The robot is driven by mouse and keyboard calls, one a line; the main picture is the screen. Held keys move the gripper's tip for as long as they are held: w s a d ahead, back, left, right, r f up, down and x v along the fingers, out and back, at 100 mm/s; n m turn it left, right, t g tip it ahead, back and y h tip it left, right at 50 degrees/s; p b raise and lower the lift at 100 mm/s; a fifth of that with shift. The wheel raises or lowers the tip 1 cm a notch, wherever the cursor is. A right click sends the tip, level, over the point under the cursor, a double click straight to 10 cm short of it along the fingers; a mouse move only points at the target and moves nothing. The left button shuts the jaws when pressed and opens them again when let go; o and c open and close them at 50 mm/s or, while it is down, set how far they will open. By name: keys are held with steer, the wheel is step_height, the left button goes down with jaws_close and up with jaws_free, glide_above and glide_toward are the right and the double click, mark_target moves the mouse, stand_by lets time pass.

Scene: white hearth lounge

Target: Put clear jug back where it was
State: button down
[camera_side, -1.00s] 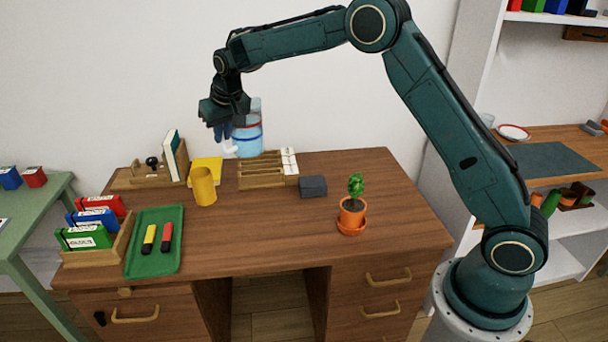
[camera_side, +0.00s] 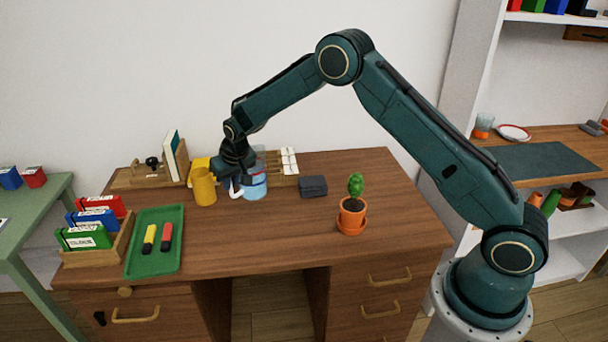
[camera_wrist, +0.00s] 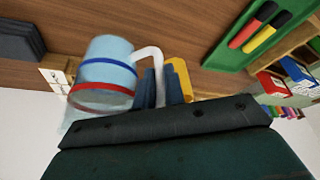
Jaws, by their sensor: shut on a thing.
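The clear jug (camera_side: 256,184) is pale blue and see-through with a red band, a blue band and a white handle. It is upright at the desk's back, at or just above the desk top; I cannot tell if it touches. My gripper (camera_side: 235,184) is shut on the jug's white handle from the left side of the jug. In the wrist view the jug (camera_wrist: 108,70) shows left of the blue fingers (camera_wrist: 160,88), with the handle (camera_wrist: 148,56) running between them. Part of the jug is hidden behind my gripper in the side view.
A yellow mug (camera_side: 203,188) stands close left of my gripper. A wooden rack (camera_side: 283,181) is behind the jug. A dark grey block (camera_side: 313,186) and a potted plant (camera_side: 352,210) stand to the right. The green tray (camera_side: 143,262) holds two markers. The desk's middle front is clear.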

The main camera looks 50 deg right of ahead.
mark_target(233, 197)
steer(key=shift+f, duration=2.7)
steer(key=c, duration=1.5)
jaws_free()
steer(key=shift+f, duration=0.1)
steer(key=shift+r, duration=0.2)
steer(key=shift+v, duration=5.95)
steer(key=shift+r, duration=0.1)
